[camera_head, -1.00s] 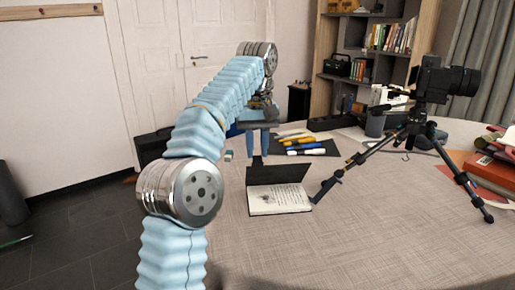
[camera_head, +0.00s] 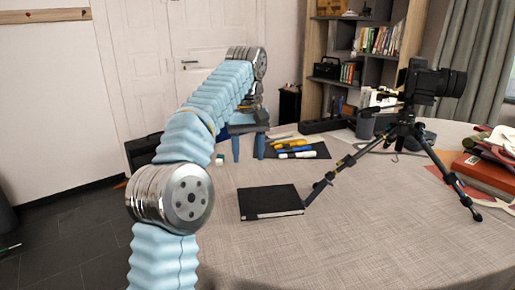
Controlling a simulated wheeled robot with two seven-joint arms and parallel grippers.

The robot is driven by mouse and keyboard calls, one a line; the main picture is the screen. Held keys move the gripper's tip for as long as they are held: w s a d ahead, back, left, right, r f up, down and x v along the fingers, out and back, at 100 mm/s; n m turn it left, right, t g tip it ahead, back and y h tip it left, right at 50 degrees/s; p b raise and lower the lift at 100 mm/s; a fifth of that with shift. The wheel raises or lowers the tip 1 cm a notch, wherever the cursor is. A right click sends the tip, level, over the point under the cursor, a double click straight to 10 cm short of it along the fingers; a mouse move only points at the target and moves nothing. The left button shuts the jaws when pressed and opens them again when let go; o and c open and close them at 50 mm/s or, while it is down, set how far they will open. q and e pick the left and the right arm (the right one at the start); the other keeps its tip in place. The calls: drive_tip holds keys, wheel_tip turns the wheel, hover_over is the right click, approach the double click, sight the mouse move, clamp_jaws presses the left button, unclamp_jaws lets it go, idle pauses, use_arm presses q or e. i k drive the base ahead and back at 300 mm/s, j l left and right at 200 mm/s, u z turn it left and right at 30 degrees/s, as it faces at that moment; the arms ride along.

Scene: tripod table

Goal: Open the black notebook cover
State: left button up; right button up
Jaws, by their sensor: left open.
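The black notebook (camera_head: 270,202) lies flat on the table with its cover closed. Its pale page edge shows along the front right side. My left gripper (camera_head: 248,153) points down above the table, behind the notebook as seen from the head. Its two blue fingers are apart with nothing between them, and it does not touch the notebook. My right gripper does not show.
A camera on a tripod (camera_head: 408,131) stands to the right, one leg reaching close to the notebook's right edge. Several pens lie on a dark mat (camera_head: 318,151) behind the notebook. Red books (camera_head: 484,170) lie at the far right. The table (camera_head: 350,250) in front is clear.

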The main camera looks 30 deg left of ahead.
sight(253, 201)
drive_tip(key=k, duration=1.5)
